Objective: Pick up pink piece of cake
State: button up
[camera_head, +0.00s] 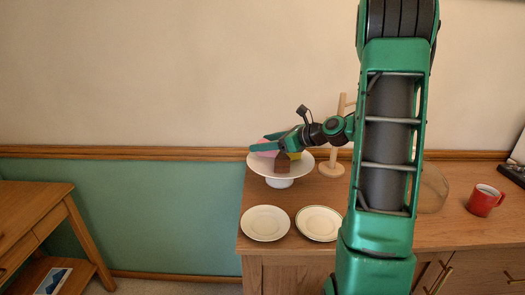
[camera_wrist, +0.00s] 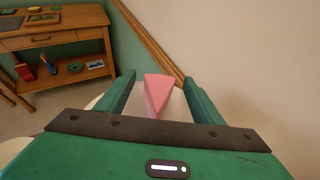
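The pink piece of cake (camera_wrist: 157,95) is a wedge standing between the two fingers of my gripper (camera_wrist: 159,82) in the wrist view. The fingers are apart, with a gap showing on both sides of the wedge. In the head view the pink piece (camera_head: 266,147) sits on a white cake stand (camera_head: 282,183), partly covered by my green gripper (camera_head: 268,142), which reaches over the stand from the right. A brown piece (camera_head: 282,163) and a yellow piece (camera_head: 294,155) are beside it on the stand.
Two white plates (camera_head: 265,223) (camera_head: 319,223) lie in front of the stand. A wooden stand (camera_head: 333,168) rises just right of it. A red mug (camera_head: 484,200) and a glass bowl (camera_head: 432,190) are farther right. The wall is close behind. A wooden side table (camera_head: 30,207) stands left.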

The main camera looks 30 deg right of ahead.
jog(key=c, duration=0.6)
jog(key=shift+c, duration=0.2)
